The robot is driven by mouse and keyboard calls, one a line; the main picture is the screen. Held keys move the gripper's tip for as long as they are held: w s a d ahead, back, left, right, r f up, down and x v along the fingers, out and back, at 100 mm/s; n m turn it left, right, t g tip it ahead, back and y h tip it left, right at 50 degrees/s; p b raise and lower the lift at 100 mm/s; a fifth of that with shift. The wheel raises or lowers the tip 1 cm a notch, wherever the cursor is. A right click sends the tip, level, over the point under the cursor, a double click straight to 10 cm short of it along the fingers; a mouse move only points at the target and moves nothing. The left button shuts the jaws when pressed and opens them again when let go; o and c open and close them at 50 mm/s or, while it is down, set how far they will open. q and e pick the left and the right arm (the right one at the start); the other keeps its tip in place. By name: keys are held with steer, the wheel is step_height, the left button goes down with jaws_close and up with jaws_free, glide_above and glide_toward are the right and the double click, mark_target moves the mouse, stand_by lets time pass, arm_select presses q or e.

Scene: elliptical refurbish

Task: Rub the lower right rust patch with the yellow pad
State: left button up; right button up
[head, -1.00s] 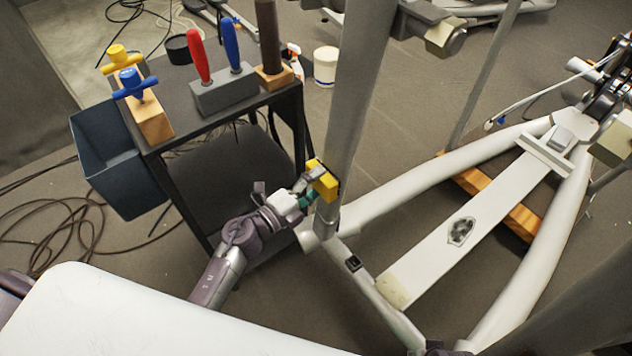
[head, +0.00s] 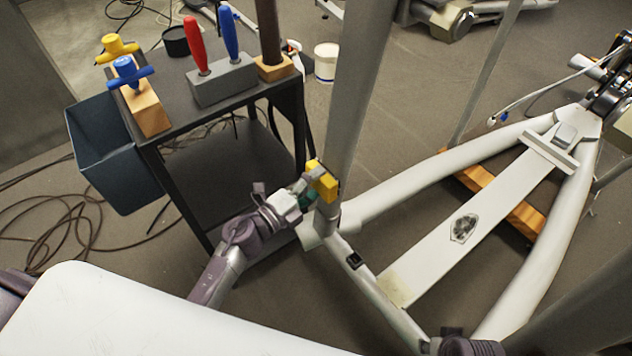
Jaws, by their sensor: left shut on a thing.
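My left gripper (head: 311,186) is shut on the yellow pad (head: 329,188). A grey finger crosses the middle of the pad. The pad is at the lower part of the thick grey upright post (head: 352,110) of the elliptical machine, against it or very close to it; contact cannot be told. No rust patch can be made out clearly; the surface behind the pad is hidden. A purple part of my right arm shows at the bottom edge, but its fingers cannot be seen.
A black cart (head: 205,160) stands left of the post, carrying a grey block (head: 222,86) with red and blue handled tools. A dark blue bin (head: 108,160) hangs on its left side. The pale machine frame (head: 430,172) spreads to the right. A white panel (head: 130,315) fills the lower left.

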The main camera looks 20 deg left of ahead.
arm_select(q)
steer(key=shift+f+b, duration=0.4)
steer(key=shift+f, duration=0.2)
steer(key=shift+a+f+b, duration=0.1)
steer(key=shift+f+b, duration=0.2)
arm_select(e)
steer(key=shift+w+v, duration=0.2)
steer(key=shift+v, duration=1.25)
steer(key=shift+w+v, duration=0.25)
steer(key=shift+v, duration=1.2)
steer(key=shift+r, duration=0.1)
arm_select(q)
steer(key=v, duration=0.6)
steer(key=shift+w+a, duration=0.25)
steer(key=shift+a, duration=0.05)
arm_select(e)
steer(key=shift+x, duration=0.9)
steer(key=shift+s, duration=0.1)
arm_select(q)
steer(key=v, duration=0.3)
steer(key=shift+a, duration=0.15)
steer(key=shift+w, duration=0.1)
